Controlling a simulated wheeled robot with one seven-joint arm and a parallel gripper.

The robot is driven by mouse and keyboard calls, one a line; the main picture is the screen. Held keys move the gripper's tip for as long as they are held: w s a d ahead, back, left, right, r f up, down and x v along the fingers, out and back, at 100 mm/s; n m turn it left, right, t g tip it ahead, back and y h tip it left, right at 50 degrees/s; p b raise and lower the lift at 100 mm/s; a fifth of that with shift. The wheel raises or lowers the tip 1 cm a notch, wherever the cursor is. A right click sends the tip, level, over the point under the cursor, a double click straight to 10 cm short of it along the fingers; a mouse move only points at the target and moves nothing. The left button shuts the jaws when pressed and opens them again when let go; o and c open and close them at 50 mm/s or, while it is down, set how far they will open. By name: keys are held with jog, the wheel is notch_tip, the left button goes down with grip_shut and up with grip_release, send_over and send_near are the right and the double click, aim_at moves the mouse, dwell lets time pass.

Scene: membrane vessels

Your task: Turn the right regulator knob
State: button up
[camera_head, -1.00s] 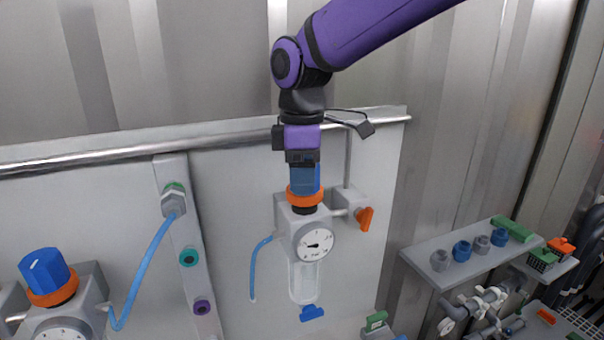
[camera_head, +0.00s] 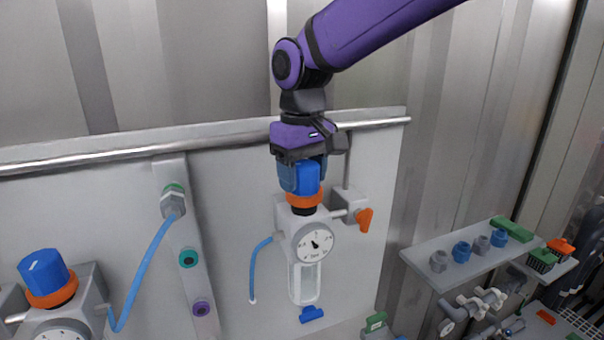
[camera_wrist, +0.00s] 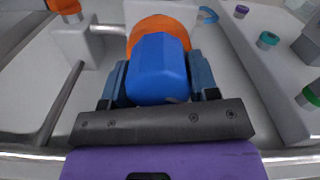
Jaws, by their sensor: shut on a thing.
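The right regulator is mounted on the grey panel, with a blue knob (camera_head: 307,178) above an orange ring (camera_head: 304,200) and a round gauge (camera_head: 314,244) on its front. My gripper (camera_head: 301,180) reaches down from above and is shut on the blue knob, one finger on each side. In the wrist view the knob (camera_wrist: 158,69) sits between the two fingers (camera_wrist: 159,85), with the orange ring (camera_wrist: 158,27) beyond it. The gauge needle points to the upper left. The fingers partly cover the knob's sides in the head view.
The left regulator with its blue knob (camera_head: 43,272) stands at the lower left. A metal rail (camera_head: 220,142) runs behind my wrist. An orange valve handle (camera_head: 364,219) sits right of the regulator, and a blue hose (camera_head: 147,270) hangs to the left. A shelf (camera_head: 420,262) with fittings is at right.

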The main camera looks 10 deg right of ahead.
aim_at(305, 163)
jog(key=shift+m, duration=2.3)
jog(key=shift+d, duration=0.1)
jog(key=o, duration=0.9)
jog(key=shift+r, duration=0.1)
notch_tip(305, 163, up, 11)
jog(key=shift+f, duration=0.2)
jog(key=shift+d, duration=0.1)
